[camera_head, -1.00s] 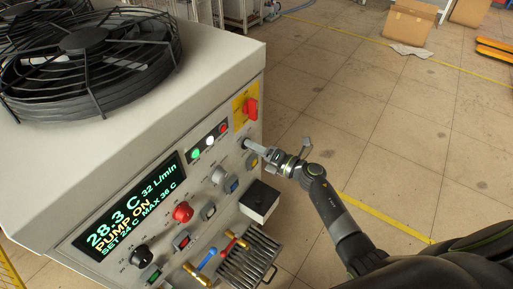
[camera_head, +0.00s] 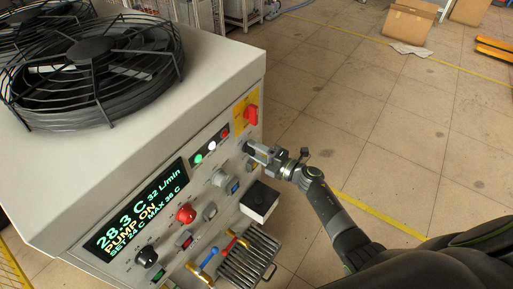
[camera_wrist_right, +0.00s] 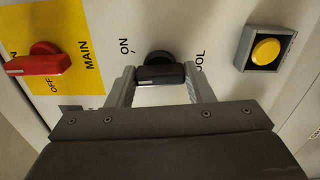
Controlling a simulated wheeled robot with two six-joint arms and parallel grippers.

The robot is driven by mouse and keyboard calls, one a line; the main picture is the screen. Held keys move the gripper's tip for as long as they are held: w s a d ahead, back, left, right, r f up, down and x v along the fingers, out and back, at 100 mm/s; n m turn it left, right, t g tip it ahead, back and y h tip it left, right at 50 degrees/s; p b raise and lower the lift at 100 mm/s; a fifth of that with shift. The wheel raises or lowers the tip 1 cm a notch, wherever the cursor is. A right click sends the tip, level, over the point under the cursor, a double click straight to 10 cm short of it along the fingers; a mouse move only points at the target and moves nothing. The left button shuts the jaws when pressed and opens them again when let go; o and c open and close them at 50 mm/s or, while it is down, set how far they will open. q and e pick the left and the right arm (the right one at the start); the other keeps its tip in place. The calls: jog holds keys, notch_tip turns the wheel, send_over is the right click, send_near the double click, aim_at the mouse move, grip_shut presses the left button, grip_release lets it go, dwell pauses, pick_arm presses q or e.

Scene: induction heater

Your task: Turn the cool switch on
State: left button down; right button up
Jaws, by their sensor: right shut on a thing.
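The cool switch is a black rotary knob (camera_wrist_right: 158,70) on the machine's white panel, between the lettering "ON" and "OOL" in the right wrist view. Its bar handle lies across the picture, with a pale line on it. My right gripper (camera_wrist_right: 160,78) is shut on this handle, one finger at each end. In the head view my right gripper (camera_head: 254,151) is at the right side of the panel, below the red main switch (camera_head: 250,114), and mostly hides the knob. My left gripper is not in view.
The red main switch (camera_wrist_right: 35,63) on its yellow plate and a yellow push button (camera_wrist_right: 265,52) flank the knob. The display (camera_head: 135,208) reads 28.3 C and PUMP ON. A black-topped box (camera_head: 260,198) and a rack (camera_head: 250,260) stick out below.

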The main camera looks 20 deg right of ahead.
jog(key=shift+m+p, duration=0.6)
jog(key=shift+m, duration=0.7)
jog(key=shift+f, duration=0.1)
jog(key=o, duration=1)
jog(key=b+v, duration=0.3)
jog(key=v, duration=1.4)
jog(key=shift+s+d, duration=0.2)
